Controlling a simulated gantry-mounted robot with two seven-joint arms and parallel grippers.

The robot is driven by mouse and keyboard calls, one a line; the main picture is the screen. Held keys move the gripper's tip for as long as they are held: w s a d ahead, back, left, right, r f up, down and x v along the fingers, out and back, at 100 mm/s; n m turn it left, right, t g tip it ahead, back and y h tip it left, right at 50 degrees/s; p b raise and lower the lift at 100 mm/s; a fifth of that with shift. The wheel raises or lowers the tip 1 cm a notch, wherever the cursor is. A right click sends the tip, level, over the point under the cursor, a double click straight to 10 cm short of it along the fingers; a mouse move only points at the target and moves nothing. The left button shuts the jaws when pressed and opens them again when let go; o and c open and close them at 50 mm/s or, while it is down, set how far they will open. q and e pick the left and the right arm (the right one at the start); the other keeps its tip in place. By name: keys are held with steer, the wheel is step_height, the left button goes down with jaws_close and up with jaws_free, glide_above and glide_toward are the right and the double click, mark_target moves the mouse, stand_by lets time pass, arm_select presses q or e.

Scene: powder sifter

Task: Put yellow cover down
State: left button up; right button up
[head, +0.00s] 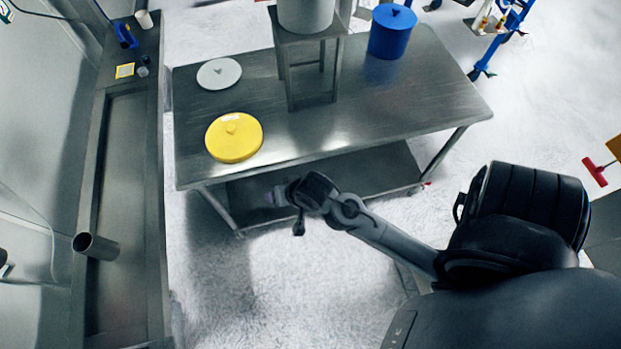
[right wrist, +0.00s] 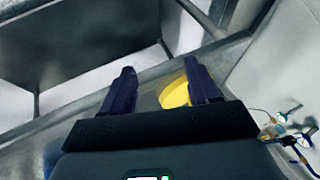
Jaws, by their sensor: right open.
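The yellow cover (head: 234,138), a round lid with a small knob on top, lies flat on the steel table (head: 385,110), near its front left. My right gripper (head: 272,198) is in front of the table, below and to the right of the cover in the head view, and apart from it. In the right wrist view the two dark fingers of the gripper (right wrist: 161,74) are spread and empty. Part of the yellow cover (right wrist: 174,95) shows there beyond them, partly hidden by the right finger. My left gripper is not in view.
A white lid (head: 219,73) lies behind the cover. A metal stand (head: 309,72) bearing a grey container (head: 306,14) is on the table, with a blue bucket (head: 391,32) to its right. A counter (head: 125,200) runs along the left. The table's right front is clear.

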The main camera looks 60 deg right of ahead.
steer(key=s+a+r+n+g, duration=0.1)
steer(key=s+a+n, duration=0.1)
steer(key=s+n, duration=0.3)
steer(key=s+a+r+n+g, duration=0.1)
steer(key=s+a+n+g, duration=0.1)
steer(key=s+n, duration=0.3)
steer(key=shift+s+a+r+n+y, duration=0.3)
steer(key=shift+s+a+r+n, duration=0.15)
steer(key=shift+s, duration=0.55)
step_height(320, 180, up, 11)
steer(key=p, duration=1.1)
steer(key=shift+r, duration=0.15)
